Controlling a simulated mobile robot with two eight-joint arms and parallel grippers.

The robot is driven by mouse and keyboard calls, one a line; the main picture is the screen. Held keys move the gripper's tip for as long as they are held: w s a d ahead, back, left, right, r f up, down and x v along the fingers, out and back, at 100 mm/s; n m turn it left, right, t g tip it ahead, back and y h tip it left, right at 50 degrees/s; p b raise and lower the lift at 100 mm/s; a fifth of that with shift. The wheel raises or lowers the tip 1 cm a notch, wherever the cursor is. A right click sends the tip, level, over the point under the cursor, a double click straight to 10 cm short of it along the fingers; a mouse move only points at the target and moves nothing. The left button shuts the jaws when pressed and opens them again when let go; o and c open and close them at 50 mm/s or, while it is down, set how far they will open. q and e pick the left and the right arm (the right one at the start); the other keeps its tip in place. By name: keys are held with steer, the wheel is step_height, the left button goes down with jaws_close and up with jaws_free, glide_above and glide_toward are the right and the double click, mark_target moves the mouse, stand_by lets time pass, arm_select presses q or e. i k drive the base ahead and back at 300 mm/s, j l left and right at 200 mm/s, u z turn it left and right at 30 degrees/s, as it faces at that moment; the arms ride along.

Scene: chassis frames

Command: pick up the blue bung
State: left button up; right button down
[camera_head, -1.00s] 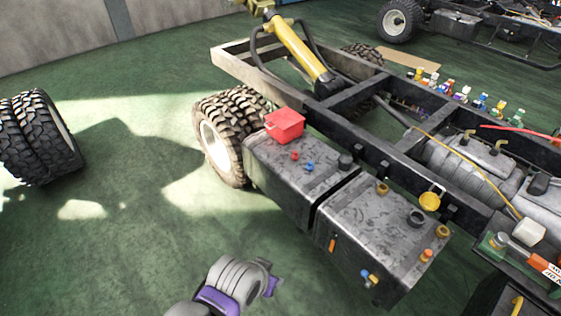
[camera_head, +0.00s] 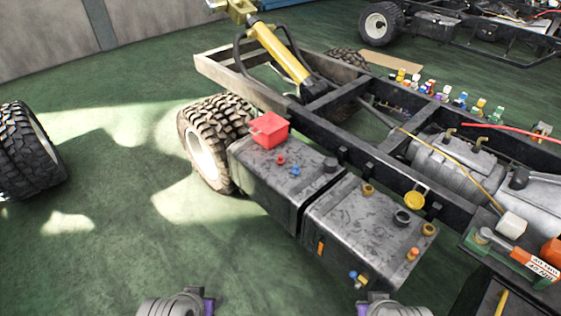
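A small blue bung (camera_head: 294,171) sits on the top face of the left dark metal tank (camera_head: 262,183), close to a small red bung (camera_head: 281,159). A second, smaller blue piece (camera_head: 353,275) shows low on the front side of the right tank (camera_head: 350,222), beside a yellow piece. Only rounded grey and purple parts of my two arms show at the bottom edge, in front of the tanks and well apart from the blue bung. No gripper fingers can be seen on either arm.
A red box (camera_head: 268,130) stands on the left tank's back corner. Several caps sit on the right tank. Large wheels (camera_head: 212,140) and the chassis frame (camera_head: 340,134) lie behind the tanks. Green floor (camera_head: 130,215) is open at the left.

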mark_target(296, 171)
steer(key=i+u, duration=0.4)
steer(key=i, duration=0.15)
steer(key=i+u, duration=0.35)
steer(key=i, duration=0.15)
steer(key=l, duration=0.05)
